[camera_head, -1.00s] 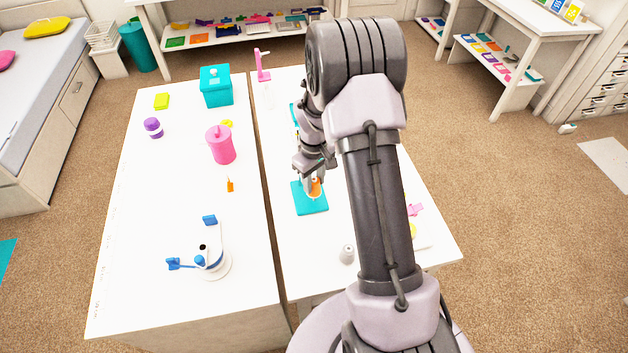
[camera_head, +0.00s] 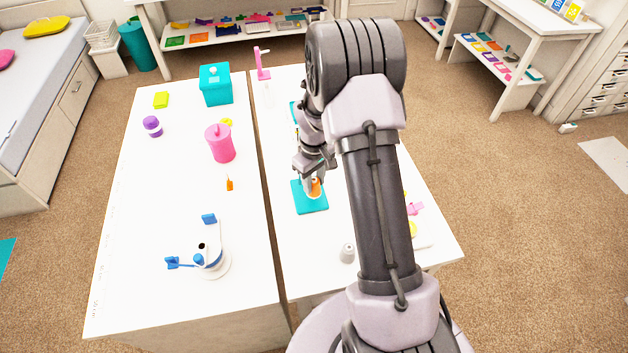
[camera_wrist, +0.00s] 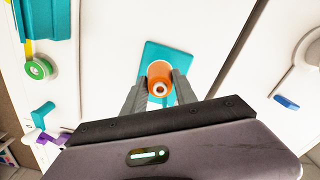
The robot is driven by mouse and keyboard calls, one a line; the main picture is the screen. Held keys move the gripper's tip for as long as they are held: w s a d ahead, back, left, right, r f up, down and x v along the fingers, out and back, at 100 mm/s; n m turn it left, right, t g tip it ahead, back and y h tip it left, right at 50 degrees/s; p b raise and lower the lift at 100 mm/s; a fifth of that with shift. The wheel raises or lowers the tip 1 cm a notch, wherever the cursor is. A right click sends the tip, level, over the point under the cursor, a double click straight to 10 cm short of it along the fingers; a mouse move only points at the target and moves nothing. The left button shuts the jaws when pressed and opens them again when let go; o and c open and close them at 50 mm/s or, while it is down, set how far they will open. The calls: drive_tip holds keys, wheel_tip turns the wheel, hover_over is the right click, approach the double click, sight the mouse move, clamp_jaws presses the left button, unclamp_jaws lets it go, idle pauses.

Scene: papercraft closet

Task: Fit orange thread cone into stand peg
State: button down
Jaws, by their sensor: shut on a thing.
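In the head view the cone (camera_head: 315,188) shows beside the fingers of my gripper (camera_head: 313,180), over the teal stand base (camera_head: 311,205). The stand base also shows behind the cone in the wrist view (camera_wrist: 178,56). The peg is not clearly visible, and I cannot tell whether the cone is around it.
A grey-white cone (camera_head: 347,253) stands nearer on the same table. A green-and-white roll (camera_wrist: 39,68) lies to the left in the wrist view. A narrow gap separates the two tables. The other table holds a pink canister (camera_head: 220,145) and a blue-and-white device (camera_head: 211,262).

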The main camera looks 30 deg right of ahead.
sight(314, 188)
drive_tip(key=shift+f+b, duration=1.2)
drive_tip(key=shift+f, duration=0.45)
drive_tip(key=c, duration=0.9)
unclamp_jaws()
drive_tip(key=shift+r, duration=0.1)
wheel_tip(314, 188, up, 17)
drive_tip(key=p, duration=0.5)
drive_tip(key=shift+r, duration=0.2)
